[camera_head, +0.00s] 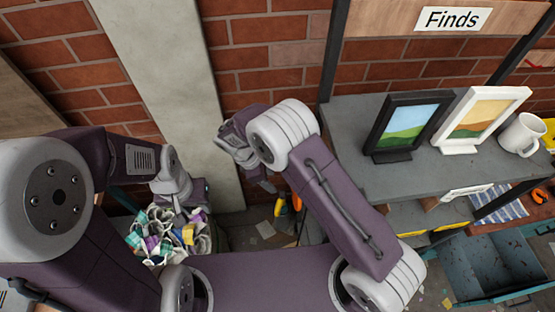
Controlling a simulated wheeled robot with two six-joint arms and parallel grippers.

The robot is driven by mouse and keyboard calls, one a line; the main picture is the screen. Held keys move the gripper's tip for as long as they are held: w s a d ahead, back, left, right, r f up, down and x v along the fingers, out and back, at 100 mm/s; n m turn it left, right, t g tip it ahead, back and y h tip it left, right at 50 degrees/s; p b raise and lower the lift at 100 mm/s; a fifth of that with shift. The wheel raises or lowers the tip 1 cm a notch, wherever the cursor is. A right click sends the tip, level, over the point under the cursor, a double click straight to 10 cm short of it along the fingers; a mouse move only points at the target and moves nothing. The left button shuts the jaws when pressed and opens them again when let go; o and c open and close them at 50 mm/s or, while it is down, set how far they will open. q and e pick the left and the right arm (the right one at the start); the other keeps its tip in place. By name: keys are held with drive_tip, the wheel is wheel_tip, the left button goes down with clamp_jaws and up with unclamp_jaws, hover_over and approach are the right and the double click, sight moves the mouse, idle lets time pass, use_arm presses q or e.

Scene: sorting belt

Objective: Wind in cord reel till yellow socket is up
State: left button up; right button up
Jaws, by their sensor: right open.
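I cannot make out a cord reel or a yellow socket for certain in the head view. A small orange-yellow object (281,206) lies low by the wall, partly hidden by my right arm; I cannot tell what it is. My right gripper (267,183) is open near the wall, above and left of that object, and nothing shows in it. My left gripper (187,203) is at the left, over a bin of cloths, and its fingertips are too small and covered to read.
The bin holds crumpled coloured cloths (160,238). A grey shelf (345,125) at the right carries a black frame (386,128), a white frame (461,136) and a white mug (522,135). A "Finds" sign (453,19) hangs above. A teal drawer (480,268) stands at lower right.

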sight(281, 193)
drive_tip(key=p+x, duration=0.1)
drive_tip(key=x, duration=0.1)
drive_tip(key=p+x, duration=0.1)
drive_tip(key=x, duration=0.2)
drive_tip(key=p+x, duration=0.1)
drive_tip(key=x, duration=0.2)
drive_tip(key=shift+s+d, duration=0.15)
drive_tip(key=shift+s, duration=0.25)
drive_tip(key=shift+s+f, duration=0.1)
drive_tip(key=shift+f, duration=0.15)
drive_tip(key=shift+s+d, duration=0.1)
drive_tip(key=shift+s, duration=0.15)
use_arm(q)
drive_tip(key=r, duration=0.1)
drive_tip(key=s+r, duration=0.1)
drive_tip(key=r, duration=0.1)
drive_tip(key=shift+s+r, duration=0.3)
drive_tip(key=shift+r, duration=0.1)
use_arm(e)
drive_tip(key=shift+w, duration=0.15)
clamp_jaws()
